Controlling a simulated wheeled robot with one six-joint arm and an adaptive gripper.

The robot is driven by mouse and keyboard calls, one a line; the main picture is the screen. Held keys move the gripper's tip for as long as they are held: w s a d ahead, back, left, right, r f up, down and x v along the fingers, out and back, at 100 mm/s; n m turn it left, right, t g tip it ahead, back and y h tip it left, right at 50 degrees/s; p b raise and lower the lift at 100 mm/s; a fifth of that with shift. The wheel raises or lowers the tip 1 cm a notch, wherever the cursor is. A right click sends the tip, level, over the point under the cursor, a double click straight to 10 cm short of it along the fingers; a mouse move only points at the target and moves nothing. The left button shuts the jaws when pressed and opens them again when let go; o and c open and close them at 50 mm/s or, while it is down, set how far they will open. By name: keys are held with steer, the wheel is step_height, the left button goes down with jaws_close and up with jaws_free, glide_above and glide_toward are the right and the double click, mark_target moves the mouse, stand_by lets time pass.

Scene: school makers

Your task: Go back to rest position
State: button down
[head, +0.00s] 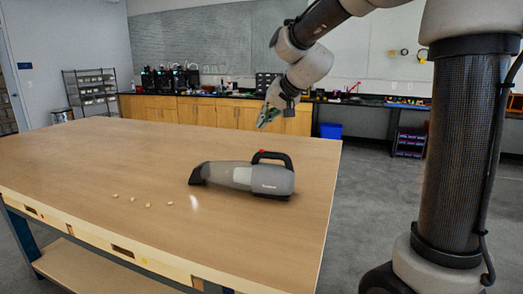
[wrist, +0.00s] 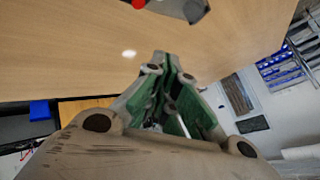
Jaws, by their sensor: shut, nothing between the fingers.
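My gripper (head: 268,117) hangs from the arm above the far right part of the wooden table (head: 120,160) in the head view. In the wrist view my gripper (wrist: 162,58) has its fingers together with nothing between them. A grey and black handheld vacuum (head: 240,178) lies on the table, apart from my gripper and nearer the camera. Part of the vacuum shows at the top edge of the wrist view (wrist: 182,8). Several small pale pieces (head: 148,204) lie on the table to the left of the vacuum.
A counter with wooden cabinets (head: 195,111) runs along the back wall, with dark machines (head: 170,79) on it. A shelf rack (head: 91,92) stands at the back left. A blue bin (head: 330,131) sits on the floor behind the table. The table's left half is mostly clear.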

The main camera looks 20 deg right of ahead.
steer(key=shift+r, duration=0.25)
steer(key=s+d+f+n+g+h, duration=0.1)
steer(key=s+d, duration=0.3)
steer(key=s, duration=0.7)
steer(key=s+d+f+n+g+h, duration=0.1)
steer(key=s+d+f, duration=0.3)
steer(key=s, duration=0.8)
steer(key=s+d+f+n+g+h, duration=0.1)
steer(key=s+d+f+h, duration=0.1)
steer(key=s+d, duration=0.4)
steer(key=s+f, duration=0.1)
steer(key=s, duration=0.4)
steer(key=shift+s+g, duration=0.25)
steer(key=shift+g, duration=0.05)
